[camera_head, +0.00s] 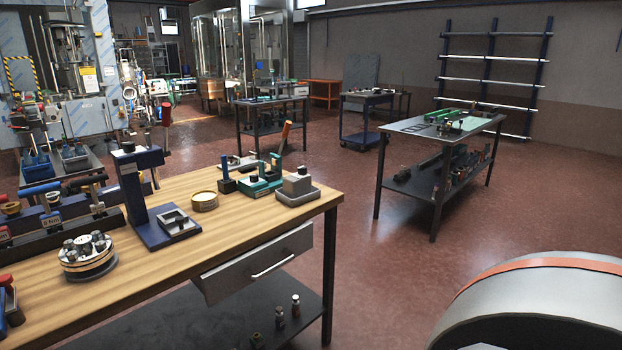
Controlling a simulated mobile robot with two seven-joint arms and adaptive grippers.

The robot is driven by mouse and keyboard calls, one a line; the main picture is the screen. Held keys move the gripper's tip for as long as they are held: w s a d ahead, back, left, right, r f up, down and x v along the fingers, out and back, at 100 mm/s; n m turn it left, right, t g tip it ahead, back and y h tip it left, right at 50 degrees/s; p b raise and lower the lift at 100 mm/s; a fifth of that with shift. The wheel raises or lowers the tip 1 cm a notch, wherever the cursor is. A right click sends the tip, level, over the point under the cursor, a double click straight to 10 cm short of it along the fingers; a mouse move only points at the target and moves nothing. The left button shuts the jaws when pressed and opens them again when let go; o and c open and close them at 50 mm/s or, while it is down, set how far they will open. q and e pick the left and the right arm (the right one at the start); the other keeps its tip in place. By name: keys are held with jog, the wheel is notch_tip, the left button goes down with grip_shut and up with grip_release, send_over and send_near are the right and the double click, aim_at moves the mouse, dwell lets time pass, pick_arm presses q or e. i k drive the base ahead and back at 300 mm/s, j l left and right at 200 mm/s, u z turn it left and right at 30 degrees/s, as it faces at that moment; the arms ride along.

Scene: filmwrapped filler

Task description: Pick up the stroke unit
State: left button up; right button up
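I cannot tell for sure which object is the stroke unit. Candidates stand on the wooden workbench (225,235). A round metal unit with several short posts (87,255) sits near the bench's front left. A dark blue upright stand (133,195) has a base plate holding a small framed part. A brass-coloured round tin (204,201) is right of it. A green fixture with an orange-handled lever (262,178) and a grey block on a tray (298,190) are toward the right end. Neither gripper is in view.
A drawer (258,262) hangs under the bench, above a dark lower shelf with several small items. A rack of handled tools (60,215) fills the bench's left. Another table (440,128) stands at right. A large pale rounded shape with an orange band (545,300) blocks the lower right.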

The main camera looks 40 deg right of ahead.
aim_at(294, 185)
jog(key=l+u, duration=0.1)
jog(key=l, duration=0.85)
jog(key=l+u, duration=0.15)
jog(key=l, duration=0.4)
jog(key=l+u, duration=0.15)
jog(key=l, duration=0.4)
jog(key=l+u, duration=0.1)
jog(key=l, duration=0.45)
jog(key=l+u, duration=0.15)
jog(key=l, duration=0.4)
jog(key=k+l+u, duration=0.15)
jog(key=l, duration=0.4)
jog(key=l+u, duration=0.15)
jog(key=l, duration=0.4)
jog(key=k+l+u, duration=0.1)
jog(key=l, duration=0.4)
jog(key=k+l, duration=0.1)
jog(key=l, duration=0.3)
jog(key=l+u, duration=0.15)
jog(key=l, duration=0.25)
jog(key=k+l, duration=0.15)
jog(key=l, duration=0.2)
jog(key=k+l+u, duration=0.15)
jog(key=l, duration=0.65)
jog(key=k+l+u, duration=0.15)
jog(key=l, duration=0.2)
